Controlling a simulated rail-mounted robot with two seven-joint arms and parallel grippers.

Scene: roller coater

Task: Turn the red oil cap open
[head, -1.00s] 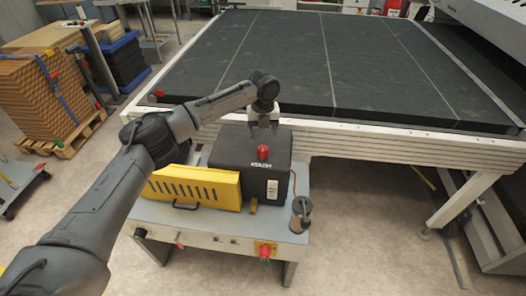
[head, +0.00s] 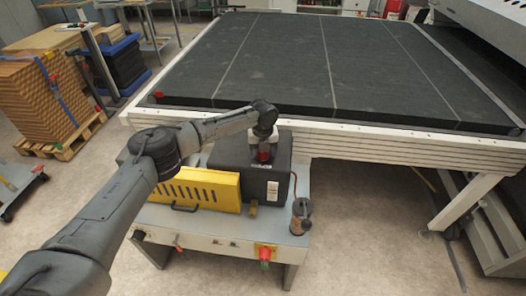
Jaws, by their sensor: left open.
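The red oil cap (head: 263,156) sits on top of the black machine housing (head: 222,155), near its front edge. My left gripper (head: 264,153) points down at the cap from above, with its fingers open around or just beside it. At this size I cannot tell whether the fingers touch the cap. The gripper and wrist hide the upper part of the cap and the lettering behind it. My right gripper is not in view.
A yellow slotted cover (head: 195,190) is fixed to the housing's left front. An oil can (head: 300,215) stands on the machine bench's right corner. A red knob (head: 265,254) is on the bench front. A large dark-topped table (head: 310,60) lies behind.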

